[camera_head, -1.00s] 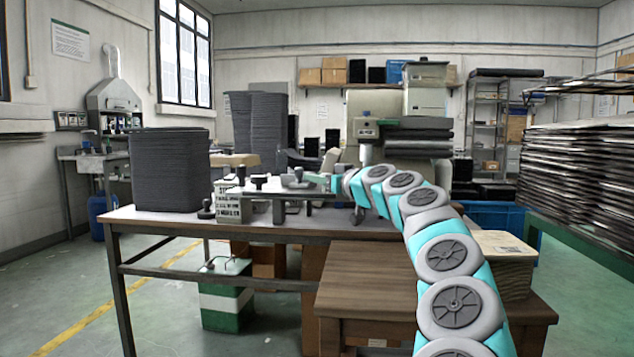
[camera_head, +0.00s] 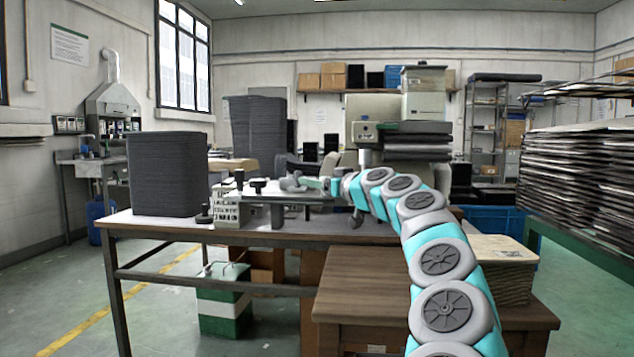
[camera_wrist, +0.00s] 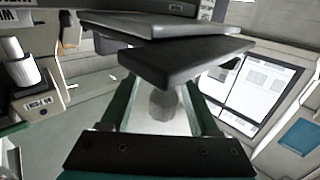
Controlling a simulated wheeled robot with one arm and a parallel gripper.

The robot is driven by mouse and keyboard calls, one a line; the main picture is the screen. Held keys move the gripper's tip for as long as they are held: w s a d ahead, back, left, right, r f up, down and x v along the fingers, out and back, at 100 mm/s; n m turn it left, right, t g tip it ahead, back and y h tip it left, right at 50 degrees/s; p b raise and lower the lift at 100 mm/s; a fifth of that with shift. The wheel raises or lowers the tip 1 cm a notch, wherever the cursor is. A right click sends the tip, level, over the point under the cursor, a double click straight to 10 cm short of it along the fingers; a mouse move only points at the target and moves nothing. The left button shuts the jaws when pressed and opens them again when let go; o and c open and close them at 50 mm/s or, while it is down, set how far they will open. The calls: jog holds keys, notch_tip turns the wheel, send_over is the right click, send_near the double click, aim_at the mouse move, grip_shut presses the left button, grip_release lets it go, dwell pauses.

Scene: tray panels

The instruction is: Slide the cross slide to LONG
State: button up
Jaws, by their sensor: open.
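A low bench fixture with a flat grey top (camera_head: 280,197) stands on the table. A black knob (camera_head: 257,185) stands up from it, with another dark upright part to its left. The cross slide cannot be told apart clearly, and I cannot read a LONG mark. My gripper (camera_head: 292,183) is at the right part of the fixture, low over its top. In the wrist view my gripper (camera_wrist: 160,100) is open, its two green fingers apart. A grey rounded piece (camera_wrist: 162,106) shows between them; whether they touch it I cannot tell. Dark flat slabs (camera_wrist: 185,58) lie beyond.
A block with printed lettering (camera_head: 228,210) stands at the fixture's left. A tall dark stack (camera_head: 167,173) is on the table's left end. A brown wooden table (camera_head: 365,280) is in front, under my arm. A white knob-like cylinder (camera_wrist: 22,65) shows at the wrist view's left.

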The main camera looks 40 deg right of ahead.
jog(key=s, duration=0.7)
jog(key=shift+s+a+b, duration=0.3)
jog(key=shift+s+b, duration=0.1)
dwell(0.3)
